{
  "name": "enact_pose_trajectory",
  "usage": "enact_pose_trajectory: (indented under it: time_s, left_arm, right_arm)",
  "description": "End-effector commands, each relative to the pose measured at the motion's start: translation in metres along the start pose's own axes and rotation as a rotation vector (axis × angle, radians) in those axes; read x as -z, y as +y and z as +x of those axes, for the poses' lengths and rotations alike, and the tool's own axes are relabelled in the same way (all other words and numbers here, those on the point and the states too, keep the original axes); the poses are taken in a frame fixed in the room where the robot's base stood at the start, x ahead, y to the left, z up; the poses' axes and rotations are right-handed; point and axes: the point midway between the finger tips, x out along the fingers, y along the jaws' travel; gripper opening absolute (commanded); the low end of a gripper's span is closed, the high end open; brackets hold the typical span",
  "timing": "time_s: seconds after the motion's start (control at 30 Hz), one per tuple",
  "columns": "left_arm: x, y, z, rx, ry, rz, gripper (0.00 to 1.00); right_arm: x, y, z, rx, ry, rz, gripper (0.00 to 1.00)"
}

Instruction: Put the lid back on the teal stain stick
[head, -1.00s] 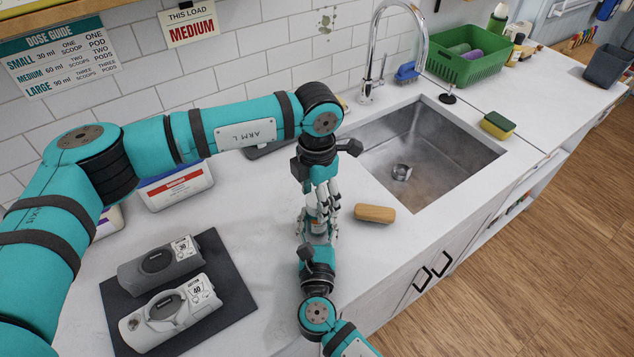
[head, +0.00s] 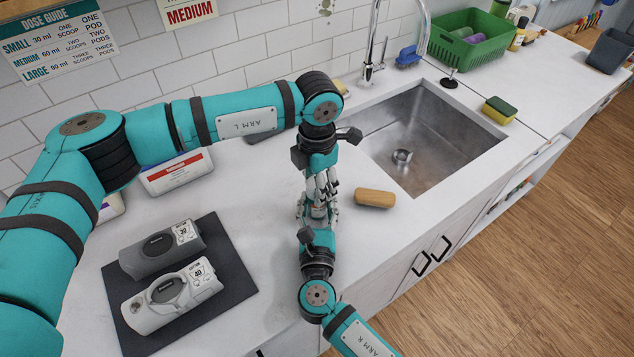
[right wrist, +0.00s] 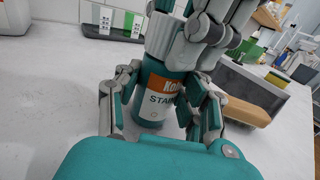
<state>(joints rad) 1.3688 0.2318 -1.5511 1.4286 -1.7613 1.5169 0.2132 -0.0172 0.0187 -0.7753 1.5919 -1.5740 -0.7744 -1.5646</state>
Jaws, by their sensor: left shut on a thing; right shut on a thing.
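The teal stain stick (right wrist: 152,95), with an orange and white label, stands upright in the right wrist view. My right gripper (head: 318,220) is shut around its body, with fingers on both sides of it. My left gripper (head: 321,192) comes from above and is shut on the pale lid (right wrist: 160,36), right over the top of the stick. Its fingers cover much of the lid. I cannot tell whether lid and stick touch or how well seated the lid is. In the head view the two grippers meet and hide most of the stick.
A wooden-backed brush or block (head: 374,198) lies just right of the grippers, before the sink (head: 420,135). A dark mat (head: 235,278) with two grey devices is at left. Boxes stand by the wall.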

Motion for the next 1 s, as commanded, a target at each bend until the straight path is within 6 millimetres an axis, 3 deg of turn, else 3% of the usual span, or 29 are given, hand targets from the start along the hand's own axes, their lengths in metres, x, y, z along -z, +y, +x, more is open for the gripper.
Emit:
enact_pose_trajectory:
  time_s: [0.07, 0.1, 0.3, 0.67, 1.0]
  left_arm:
    - [0.0, 0.0, 0.0, 0.0, 0.0, 0.0, 0.02]
    - [0.0, 0.0, 0.0, 0.0, 0.0, 0.0, 0.42]
    - [0.0, 0.0, 0.0, 0.0, -0.001, -0.001, 0.68]
    - [-0.001, 0.0, -0.007, -0.001, -0.002, -0.001, 0.68]
    - [-0.001, 0.001, -0.072, -0.002, -0.003, -0.001, 0.68]
  right_arm:
    - [0.0, 0.0, 0.0, 0.0, 0.0, 0.0, 0.0]
    - [0.0, 0.0, 0.0, 0.0, 0.0, 0.0, 0.0]
    - [0.0, 0.0, 0.0, 0.0, 0.0, 0.0, 0.0]
    - [0.0, 0.0, 0.0, 0.0, 0.0, 0.0, 0.0]
    - [0.0, 0.0, 0.0, 0.0, 0.0, 0.0, 0.0]
